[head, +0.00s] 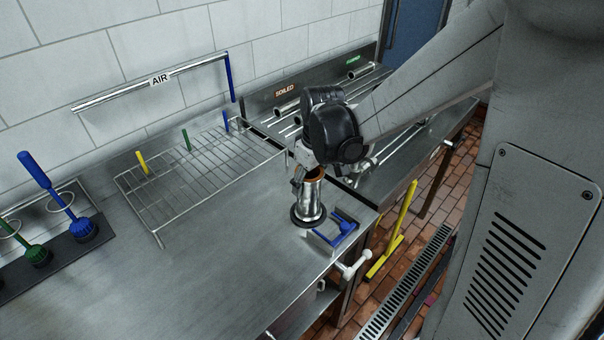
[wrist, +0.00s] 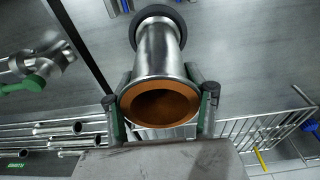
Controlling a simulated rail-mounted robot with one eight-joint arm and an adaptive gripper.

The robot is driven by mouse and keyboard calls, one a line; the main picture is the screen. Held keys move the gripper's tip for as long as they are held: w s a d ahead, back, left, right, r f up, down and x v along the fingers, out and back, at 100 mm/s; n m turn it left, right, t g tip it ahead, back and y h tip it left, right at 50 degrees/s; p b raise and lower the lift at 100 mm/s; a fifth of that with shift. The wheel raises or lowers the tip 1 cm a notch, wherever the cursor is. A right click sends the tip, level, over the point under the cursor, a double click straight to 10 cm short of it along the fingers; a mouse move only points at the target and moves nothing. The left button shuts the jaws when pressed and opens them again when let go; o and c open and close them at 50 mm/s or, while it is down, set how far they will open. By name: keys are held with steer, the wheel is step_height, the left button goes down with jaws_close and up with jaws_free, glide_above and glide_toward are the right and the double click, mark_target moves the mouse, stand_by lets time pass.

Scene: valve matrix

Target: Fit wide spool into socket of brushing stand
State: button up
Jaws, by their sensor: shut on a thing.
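The wide spool (head: 312,196) is a shiny metal tube with an orange-brown inside at its flared upper end. It stands nearly upright above the front right part of the steel table. In the wrist view the spool (wrist: 160,50) is between the two fingers of my gripper (wrist: 160,105), which is shut on it near the flared end. My gripper (head: 302,172) is partly hidden by my wrist in the head view. A black ring (head: 307,218) surrounds the spool's lower end; I cannot tell whether it is the stand's socket or how deep the spool sits. A blue fixture (head: 343,228) is beside it.
A wire rack (head: 200,172) with coloured pegs lies to the left. Blue and green brushes (head: 83,228) stand at the far left. The soiled-side bench (head: 400,150) holds several pipes. A white valve handle (head: 352,265) protrudes at the table's front edge. The middle of the table is clear.

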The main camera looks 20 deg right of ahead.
steer(key=shift+f, duration=0.3)
steer(key=shift+f, duration=0.1)
steer(key=shift+f, duration=0.1)
steer(key=o, duration=1.6)
steer(key=shift+c, duration=0.2)
